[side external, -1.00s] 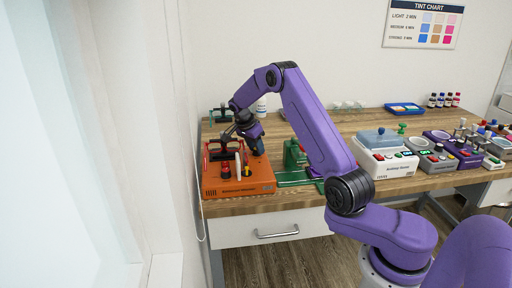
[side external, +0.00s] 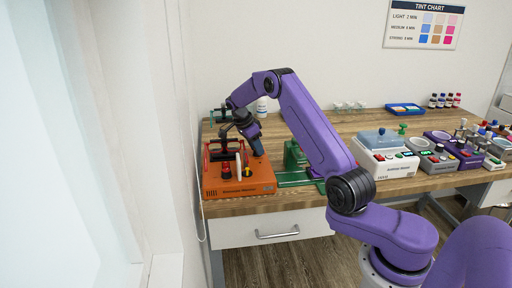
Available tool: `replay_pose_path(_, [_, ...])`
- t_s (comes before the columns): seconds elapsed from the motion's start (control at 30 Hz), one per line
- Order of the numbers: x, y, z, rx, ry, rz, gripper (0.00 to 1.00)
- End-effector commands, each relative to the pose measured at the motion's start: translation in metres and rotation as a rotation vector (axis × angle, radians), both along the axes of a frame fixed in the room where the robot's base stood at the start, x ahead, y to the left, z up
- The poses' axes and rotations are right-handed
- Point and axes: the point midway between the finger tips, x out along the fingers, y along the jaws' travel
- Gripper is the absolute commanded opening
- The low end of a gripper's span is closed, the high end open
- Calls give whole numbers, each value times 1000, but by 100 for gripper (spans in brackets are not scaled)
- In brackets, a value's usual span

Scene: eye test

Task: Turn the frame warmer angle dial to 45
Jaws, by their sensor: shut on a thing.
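An orange unit (side external: 263,179), which looks like the frame warmer, stands at the left front of the bench. A black-and-red knob (side external: 226,172), a pale upright plate (side external: 238,167) and a small yellow knob (side external: 248,171) show on its near side. Red-edged black parts (side external: 210,152) stand on its top. My gripper (side external: 225,138) is over the unit's rear left, pointing down, shut on a dark part there that seems to be the angle dial. The contact is small and partly hidden. No scale or angle reading is legible.
A green fixture (side external: 295,155) stands right of the orange unit. A white unit with a blue lid (side external: 382,138) and several small devices fill the bench's right. A blue tray (side external: 404,108) and small bottles (side external: 444,100) lie behind.

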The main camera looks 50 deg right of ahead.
Motion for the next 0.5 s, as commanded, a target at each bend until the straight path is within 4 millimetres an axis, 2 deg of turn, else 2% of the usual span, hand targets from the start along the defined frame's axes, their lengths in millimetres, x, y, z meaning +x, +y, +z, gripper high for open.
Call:
replay_pose_path(0.07, [0, 0, 1, 1, 2, 0, 3])
replay_pose_path(0.1, [0, 0, 1, 1, 2, 0, 44])
replay_pose_path(0.13, [0, 0, 1, 1, 1, 1, 53])
replay_pose_path(0.17, [0, 0, 0, 1, 2, 1, 59])
replay_pose_path(0.5, [1, 1, 2, 0, 0, 2, 59])
